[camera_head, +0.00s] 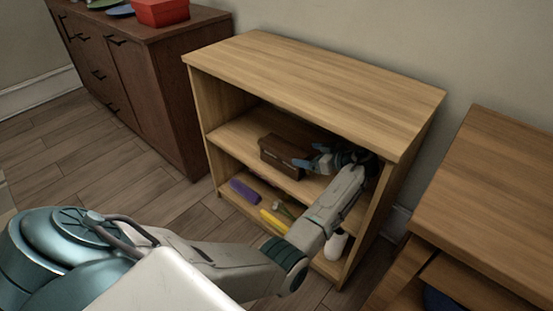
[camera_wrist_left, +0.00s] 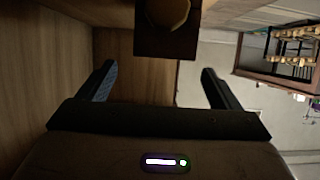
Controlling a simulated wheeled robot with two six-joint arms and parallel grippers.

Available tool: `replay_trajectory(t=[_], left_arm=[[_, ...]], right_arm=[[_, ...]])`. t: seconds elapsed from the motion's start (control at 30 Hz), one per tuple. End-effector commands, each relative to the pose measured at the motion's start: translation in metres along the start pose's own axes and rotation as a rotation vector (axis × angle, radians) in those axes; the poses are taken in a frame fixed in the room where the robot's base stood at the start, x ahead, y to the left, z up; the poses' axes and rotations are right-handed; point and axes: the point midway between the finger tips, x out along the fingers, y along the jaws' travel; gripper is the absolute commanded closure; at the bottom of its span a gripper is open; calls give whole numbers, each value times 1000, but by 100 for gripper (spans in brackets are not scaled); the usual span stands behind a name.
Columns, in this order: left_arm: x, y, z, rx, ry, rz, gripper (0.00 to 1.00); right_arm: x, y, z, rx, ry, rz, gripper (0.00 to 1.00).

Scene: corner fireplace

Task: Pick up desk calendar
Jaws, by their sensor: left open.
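A dark brown, box-shaped object, which may be the desk calendar (camera_head: 282,154), sits on the middle shelf of the light wooden shelf unit. The left wrist view shows a dark brown piece with a rounded tan part (camera_wrist_left: 166,44) ahead of the fingers, probably the same object. My left gripper (camera_head: 314,161) reaches into that compartment, just right of the brown object. In the left wrist view its two fingers (camera_wrist_left: 158,78) are wide apart with nothing between them. I cannot tell whether a finger touches the object. My right gripper is not in view.
The shelf unit's top board (camera_head: 315,80) and right side panel (camera_head: 393,190) close in around my arm. The lower shelf holds a purple item (camera_head: 245,191), a yellow item (camera_head: 273,221) and a white bottle (camera_head: 336,244). A dark cabinet (camera_head: 150,85) stands left, a wooden table (camera_head: 490,190) right.

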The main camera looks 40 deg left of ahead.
Motion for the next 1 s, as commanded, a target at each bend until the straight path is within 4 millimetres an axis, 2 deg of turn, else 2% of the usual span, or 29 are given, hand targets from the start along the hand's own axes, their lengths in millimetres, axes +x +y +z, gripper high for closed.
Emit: replay_trajectory(t=[0.37, 0.6, 0.87, 1.0], left_arm=[[33, -1, 0, -1, -3, 1, 15], [68, -3, -1, 0, -2, 1, 15], [73, -3, -1, 0, -4, 2, 15], [73, -3, -1, 0, -4, 2, 40]], right_arm=[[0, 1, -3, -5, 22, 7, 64], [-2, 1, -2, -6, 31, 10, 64], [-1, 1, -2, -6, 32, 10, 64], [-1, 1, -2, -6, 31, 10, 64]])
